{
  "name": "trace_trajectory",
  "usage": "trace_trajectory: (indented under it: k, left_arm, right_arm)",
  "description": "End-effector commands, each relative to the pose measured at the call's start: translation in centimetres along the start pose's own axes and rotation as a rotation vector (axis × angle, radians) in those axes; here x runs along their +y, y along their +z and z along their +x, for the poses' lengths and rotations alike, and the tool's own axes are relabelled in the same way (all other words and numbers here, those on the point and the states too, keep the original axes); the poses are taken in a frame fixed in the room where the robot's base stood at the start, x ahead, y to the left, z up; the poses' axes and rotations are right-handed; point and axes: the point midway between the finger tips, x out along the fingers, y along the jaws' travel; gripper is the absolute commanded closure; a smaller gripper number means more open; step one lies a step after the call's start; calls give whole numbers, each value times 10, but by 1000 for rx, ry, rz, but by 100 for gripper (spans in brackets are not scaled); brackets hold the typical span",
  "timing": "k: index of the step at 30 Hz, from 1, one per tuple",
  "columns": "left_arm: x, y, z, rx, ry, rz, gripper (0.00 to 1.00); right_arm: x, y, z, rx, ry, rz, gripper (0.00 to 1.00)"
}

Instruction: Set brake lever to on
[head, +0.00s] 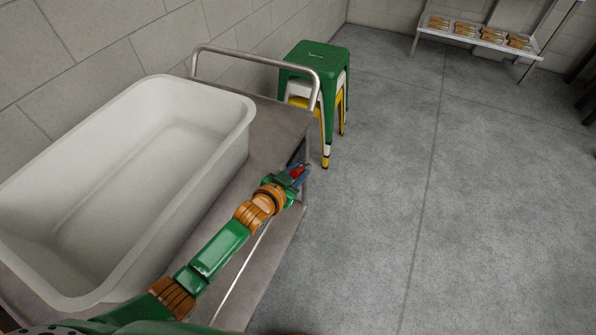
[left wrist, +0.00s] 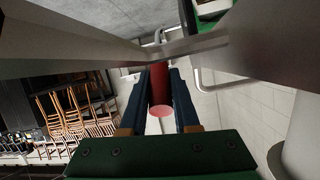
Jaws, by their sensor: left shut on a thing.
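The brake lever has a red grip (left wrist: 159,88) that lies between the two dark blue fingers of my left gripper in the left wrist view. My left gripper (head: 300,171) is shut on it. In the head view only a small patch of red shows between the fingers, at the far right corner of the grey cart (head: 270,135). Which position the lever is in cannot be told, as the gripper hides most of it. My right gripper is in neither view.
A large white tub (head: 135,165) stands on the cart, which has a bent metal handle (head: 255,57). Green, white and yellow stools (head: 317,58) are stacked just behind it. A low rack (head: 480,37) with trays stands far right. The floor to the right is clear.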

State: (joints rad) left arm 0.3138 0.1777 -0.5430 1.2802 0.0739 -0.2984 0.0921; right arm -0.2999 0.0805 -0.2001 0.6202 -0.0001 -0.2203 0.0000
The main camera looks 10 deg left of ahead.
Motion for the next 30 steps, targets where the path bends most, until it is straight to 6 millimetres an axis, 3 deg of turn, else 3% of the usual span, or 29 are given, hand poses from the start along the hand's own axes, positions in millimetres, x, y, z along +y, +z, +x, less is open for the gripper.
trace_trajectory:
  k: [23,30]
  left_arm:
    - [0,0,0,0,0,0,100]
    - [4,20,-1,100,-18,3,100]
  right_arm:
    - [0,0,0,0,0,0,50]
    - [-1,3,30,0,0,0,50]
